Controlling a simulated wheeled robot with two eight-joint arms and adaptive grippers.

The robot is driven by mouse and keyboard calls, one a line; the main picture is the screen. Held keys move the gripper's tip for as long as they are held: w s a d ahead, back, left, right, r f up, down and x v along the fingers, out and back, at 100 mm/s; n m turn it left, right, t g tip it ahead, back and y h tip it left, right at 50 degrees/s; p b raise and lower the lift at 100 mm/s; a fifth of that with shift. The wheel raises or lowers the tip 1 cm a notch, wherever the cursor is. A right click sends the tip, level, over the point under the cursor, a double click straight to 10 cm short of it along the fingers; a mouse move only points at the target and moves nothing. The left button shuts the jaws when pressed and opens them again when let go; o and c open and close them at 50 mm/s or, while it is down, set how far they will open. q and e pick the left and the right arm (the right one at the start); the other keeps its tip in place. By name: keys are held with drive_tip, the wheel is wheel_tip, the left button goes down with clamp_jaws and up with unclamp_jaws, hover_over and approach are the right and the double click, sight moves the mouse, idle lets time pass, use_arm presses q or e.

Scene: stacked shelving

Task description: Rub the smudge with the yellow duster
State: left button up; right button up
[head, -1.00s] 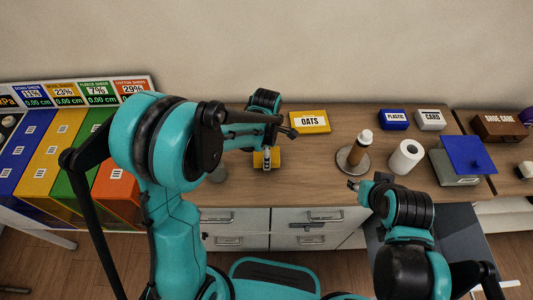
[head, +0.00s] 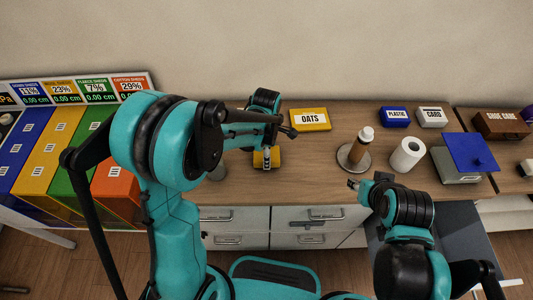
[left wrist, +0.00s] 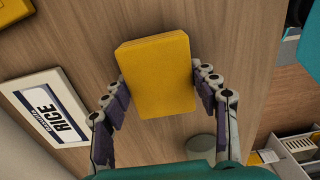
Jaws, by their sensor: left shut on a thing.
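The yellow duster (left wrist: 158,75) is a flat yellow block between the fingers of my left gripper (left wrist: 162,88) in the left wrist view. In the head view the duster (head: 273,157) shows low over the wooden counter, partly covered by my left gripper (head: 266,163). The left gripper is shut on it. I cannot tell whether the duster touches the counter. A grey round patch (left wrist: 202,148) lies near the right finger; I cannot tell whether it is the smudge. My right gripper (head: 354,184) is over the counter's front edge, its opening unclear.
A yellow OATS box (head: 310,119) lies behind the duster, and a white RICE box (left wrist: 48,108) is beside it. A bottle on a round base (head: 361,148), a paper roll (head: 407,155) and a blue-lidded box (head: 470,153) stand right. Coloured bins (head: 50,157) are left.

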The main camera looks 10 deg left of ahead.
use_arm(q)
drive_tip(key=shift+f+b, duration=0.3)
drive_tip(key=shift+b, duration=0.1)
idle(0.8)
drive_tip(key=shift+s, duration=0.1)
